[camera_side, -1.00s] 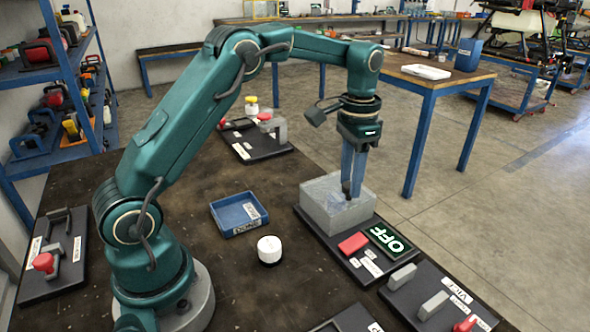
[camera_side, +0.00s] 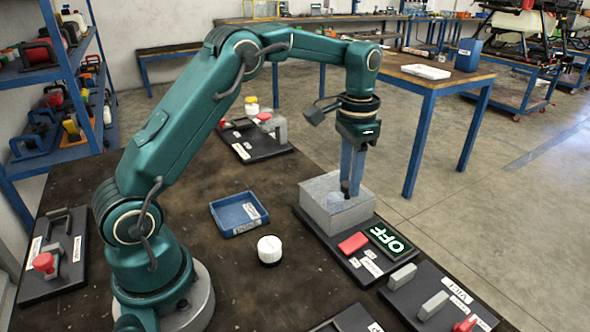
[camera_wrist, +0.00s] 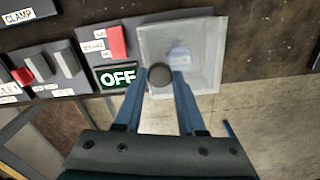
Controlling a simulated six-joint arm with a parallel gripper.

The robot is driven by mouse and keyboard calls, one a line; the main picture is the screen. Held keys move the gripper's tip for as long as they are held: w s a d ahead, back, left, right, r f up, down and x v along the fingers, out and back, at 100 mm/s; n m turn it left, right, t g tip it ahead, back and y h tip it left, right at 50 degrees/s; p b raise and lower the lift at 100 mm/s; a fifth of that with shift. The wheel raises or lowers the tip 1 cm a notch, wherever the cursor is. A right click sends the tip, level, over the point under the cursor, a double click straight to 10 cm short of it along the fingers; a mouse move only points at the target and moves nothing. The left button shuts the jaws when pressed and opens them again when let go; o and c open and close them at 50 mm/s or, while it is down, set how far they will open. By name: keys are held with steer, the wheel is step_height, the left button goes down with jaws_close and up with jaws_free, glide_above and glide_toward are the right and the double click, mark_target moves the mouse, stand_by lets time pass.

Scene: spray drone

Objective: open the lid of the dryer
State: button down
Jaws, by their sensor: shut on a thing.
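The dryer is a grey box on a black base plate, with a pale translucent lid (camera_side: 325,187) on top. A red switch (camera_side: 353,243) and a lit sign reading OFF (camera_side: 389,239) are on the same plate. My gripper (camera_side: 350,190) points down over the lid. In the wrist view my gripper (camera_wrist: 161,78) is shut on a dark round knob (camera_wrist: 160,74) at the lid's edge. The lid (camera_wrist: 195,45) lies flat on the box as far as I can tell. A pale blue shape shows faintly through it.
A blue tray (camera_side: 222,229) and a white round container (camera_side: 270,250) stand left of the dryer. A panel with grey levers (camera_side: 433,305) lies at the front right. Another panel (camera_side: 240,150) is behind, and one with a red knob (camera_side: 40,285) is at left.

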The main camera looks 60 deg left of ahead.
steer(key=a, duration=1)
steer(key=shift+a, duration=0.15)
steer(key=c, duration=0.5)
jaws_free()
steer(key=shift+r, duration=2.55)
